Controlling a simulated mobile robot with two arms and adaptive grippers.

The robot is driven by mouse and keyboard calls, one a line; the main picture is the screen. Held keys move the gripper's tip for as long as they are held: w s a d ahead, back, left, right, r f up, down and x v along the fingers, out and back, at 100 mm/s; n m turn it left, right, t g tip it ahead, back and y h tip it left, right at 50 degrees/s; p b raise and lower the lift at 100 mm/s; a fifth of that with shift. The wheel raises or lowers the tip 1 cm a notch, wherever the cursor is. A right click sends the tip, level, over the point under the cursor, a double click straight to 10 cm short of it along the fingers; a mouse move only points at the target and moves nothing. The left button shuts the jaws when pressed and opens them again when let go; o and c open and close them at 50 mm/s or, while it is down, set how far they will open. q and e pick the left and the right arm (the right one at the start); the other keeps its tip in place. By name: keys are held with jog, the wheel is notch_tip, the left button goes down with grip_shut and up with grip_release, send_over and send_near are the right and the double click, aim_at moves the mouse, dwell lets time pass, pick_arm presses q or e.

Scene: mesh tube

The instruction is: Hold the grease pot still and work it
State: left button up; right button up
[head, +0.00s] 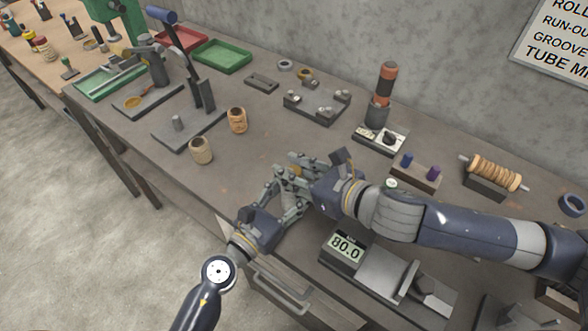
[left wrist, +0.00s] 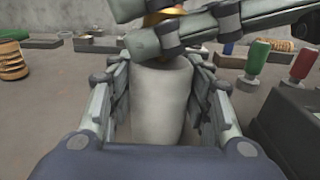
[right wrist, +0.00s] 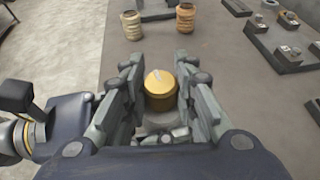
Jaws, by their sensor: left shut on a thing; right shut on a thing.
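The grease pot (left wrist: 162,100) is a pale grey, slightly tapered cylinder standing upright in the left wrist view. Its brass cap (right wrist: 160,84) shows from above in the right wrist view. My left gripper (head: 287,201) is shut around the pot's body, one finger on each side. My right gripper (head: 296,176) is shut on the brass cap, just above the left fingers. In the left wrist view the right fingers cross over the pot's top and hide part of the cap. In the head view both grippers cover most of the pot, so its base is hidden.
Two tan cups (head: 201,151) stand left of the grippers. A scale reading 80.0 (head: 345,248) is at the front right. A block with blue and purple pegs (head: 415,180) and a spool of rings (head: 494,174) stand right. The bench between cups and grippers is clear.

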jog(key=m+t+h, duration=0.2)
jog(key=m+h, duration=0.1)
jog(key=shift+s+a+f, duration=0.1)
jog(key=shift+a, duration=0.1)
jog(key=shift+d+m+t+h, duration=0.15)
jog(key=shift+m+t+h, duration=0.75)
jog(key=shift+m+h, duration=1.15)
jog(key=shift+h, duration=0.25)
jog(key=o, duration=1.1)
jog(key=v, duration=0.7)
jog(key=shift+s+d, duration=0.1)
jog(key=shift+s, duration=0.05)
